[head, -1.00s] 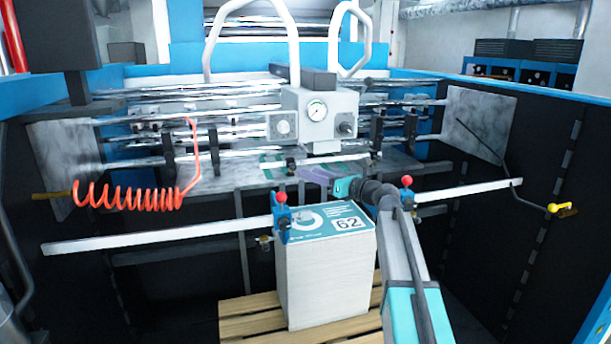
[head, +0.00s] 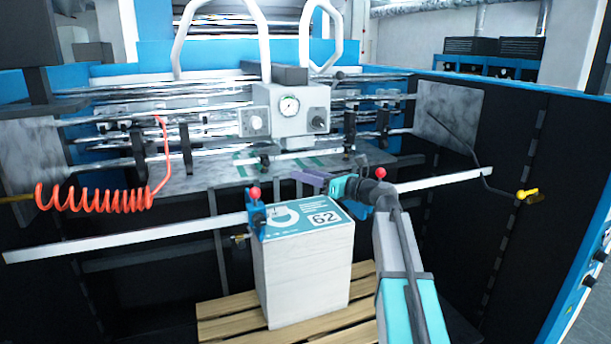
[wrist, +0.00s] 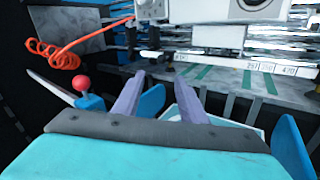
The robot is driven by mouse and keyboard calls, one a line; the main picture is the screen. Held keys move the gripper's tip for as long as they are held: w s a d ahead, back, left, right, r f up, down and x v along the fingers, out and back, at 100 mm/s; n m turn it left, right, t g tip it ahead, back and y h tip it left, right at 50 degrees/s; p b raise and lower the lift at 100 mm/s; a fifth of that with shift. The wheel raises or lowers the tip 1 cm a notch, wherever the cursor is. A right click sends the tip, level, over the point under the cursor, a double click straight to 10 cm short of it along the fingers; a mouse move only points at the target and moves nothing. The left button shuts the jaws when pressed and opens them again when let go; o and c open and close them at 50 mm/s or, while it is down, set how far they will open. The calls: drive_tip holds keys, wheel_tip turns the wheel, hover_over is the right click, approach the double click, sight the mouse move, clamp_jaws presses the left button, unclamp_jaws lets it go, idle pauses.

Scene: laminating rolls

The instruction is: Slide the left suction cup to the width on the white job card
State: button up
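The left suction cup (head: 257,216) is a blue bracket with a red knob on a white bar, at the left edge of the paper stack. It also shows left of my fingers in the wrist view (wrist: 90,101). My gripper (head: 308,178) is above the far side of the stack, right of this cup and apart from it. Its two purple fingers (wrist: 157,97) stand apart with nothing held between them. The right suction cup (head: 380,192), also red-knobbed, is partly hidden by my arm. I cannot make out a job card for certain.
The stack (head: 302,275) has a teal top sheet marked 62 and stands on a wooden pallet (head: 220,318). A grey gauge box (head: 290,112) is behind. A red coiled hose (head: 95,198) hangs left. A numbered scale (wrist: 270,67) runs along the plate behind the fingers.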

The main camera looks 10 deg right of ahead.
drive_tip(key=s+a+f+n+g+h, duration=0.1)
drive_tip(key=s+a+f+n+g, duration=0.15)
drive_tip(key=f, duration=0.95)
drive_tip(key=s+a+f+n+g+h, duration=0.1)
drive_tip(key=s+a+f+n+g, duration=0.2)
drive_tip(key=f, duration=0.9)
drive_tip(key=s+a+f+n+g+h, duration=0.1)
drive_tip(key=s+f+n, duration=0.25)
drive_tip(key=f, duration=0.95)
drive_tip(key=s+a+f+n+g+h, duration=0.1)
drive_tip(key=s+f+n+g, duration=0.15)
drive_tip(key=s+f, duration=0.55)
drive_tip(key=s+a+f+n+g+h, duration=0.15)
drive_tip(key=s+f+n, duration=0.25)
drive_tip(key=s+f, duration=0.5)
drive_tip(key=s+d+f+n+g+h, duration=0.2)
drive_tip(key=s+f+n, duration=0.2)
drive_tip(key=s, duration=0.6)
drive_tip(key=s+d+f+n+g+h, duration=0.2)
drive_tip(key=s+f+n, duration=0.3)
drive_tip(key=s+f, duration=0.3)
drive_tip(key=s+d+f+n+g+h, duration=0.2)
drive_tip(key=s+f+n+g+h, duration=0.1)
drive_tip(key=s, duration=0.9)
wheel_tip(320, 180, down, 4)
drive_tip(key=shift+s+d+r+n+g, duration=0.15)
drive_tip(key=shift+s+d+n+g, duration=0.1)
drive_tip(key=shift+n+g, duration=0.7)
drive_tip(key=shift+c, duration=0.9)
